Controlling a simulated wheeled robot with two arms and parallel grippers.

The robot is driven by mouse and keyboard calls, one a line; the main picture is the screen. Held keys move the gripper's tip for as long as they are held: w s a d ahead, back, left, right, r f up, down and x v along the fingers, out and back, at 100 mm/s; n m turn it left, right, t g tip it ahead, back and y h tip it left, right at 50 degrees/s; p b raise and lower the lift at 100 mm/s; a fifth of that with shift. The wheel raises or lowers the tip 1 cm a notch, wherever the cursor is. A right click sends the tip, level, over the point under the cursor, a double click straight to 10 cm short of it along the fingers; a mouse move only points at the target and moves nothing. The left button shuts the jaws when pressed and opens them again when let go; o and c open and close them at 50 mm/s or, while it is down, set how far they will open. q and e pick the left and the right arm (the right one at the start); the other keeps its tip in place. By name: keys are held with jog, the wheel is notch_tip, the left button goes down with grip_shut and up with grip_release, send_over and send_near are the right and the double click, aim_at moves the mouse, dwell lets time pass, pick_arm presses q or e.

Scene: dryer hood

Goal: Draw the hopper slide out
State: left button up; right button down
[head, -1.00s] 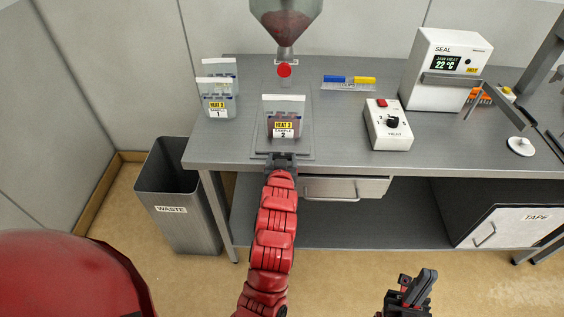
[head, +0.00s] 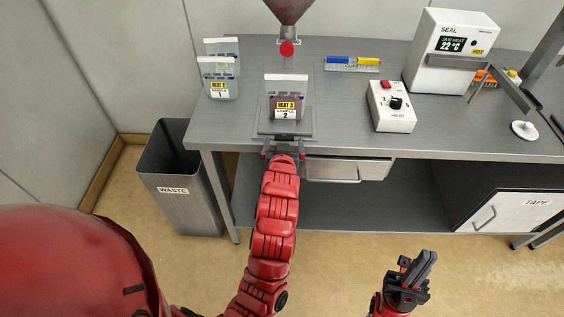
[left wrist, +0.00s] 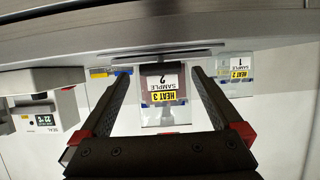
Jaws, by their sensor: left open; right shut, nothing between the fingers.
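The hopper (head: 291,12), a grey cone with dark red contents, hangs over the back of the bench, its top cut off. A red knob (head: 287,48) sits at its outlet; I take it for the slide's handle. The slide itself is too small to make out. My left gripper (head: 284,150) is open and empty at the bench's front edge, well in front of and below the knob. My right gripper (head: 416,268) is shut and empty, low over the floor in front of the bench.
Pouch 2 (head: 286,100) stands on a grey plate (head: 262,128) between my left gripper and the hopper. Pouch 1 (head: 220,90) stands left. A heat switch box (head: 391,106), clips (head: 351,64) and a sealer (head: 447,50) stand right. A waste bin (head: 178,190) is on the floor.

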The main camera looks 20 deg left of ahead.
pick_arm(q)
jog(key=p+v, duration=1.3)
jog(key=v, duration=0.2)
jog(key=shift+s, duration=0.35)
jog(key=shift+d, duration=0.1)
